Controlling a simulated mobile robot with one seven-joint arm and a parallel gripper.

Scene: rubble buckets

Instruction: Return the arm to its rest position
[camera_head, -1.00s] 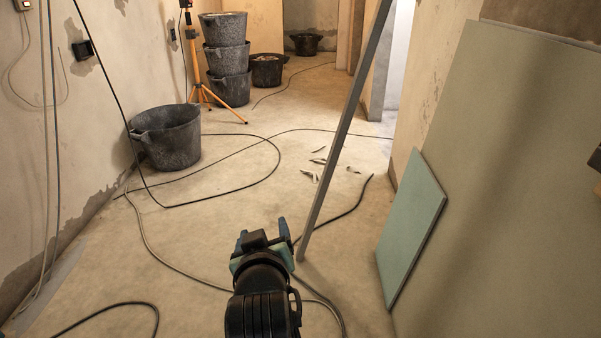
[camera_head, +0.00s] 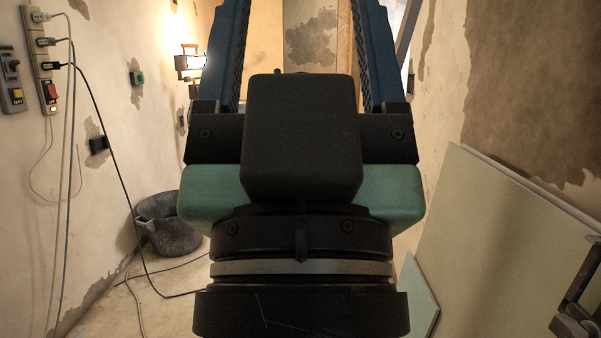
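My gripper (camera_head: 302,45) fills the middle of the head view, very close to the camera and pointing up. Its two dark blue fingers (camera_head: 376,55) stand wide apart with nothing between them; the wall beyond shows through the gap. The fingertips are cut off by the top edge. The black and teal gripper body (camera_head: 303,140) hides most of the floor and the room behind it.
A dark rubble bucket (camera_head: 170,225) stands by the left wall, partly hidden. Cables hang from a power strip (camera_head: 45,70) on that wall. Boards (camera_head: 500,240) lean at the right. A lit work lamp (camera_head: 190,62) stands behind.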

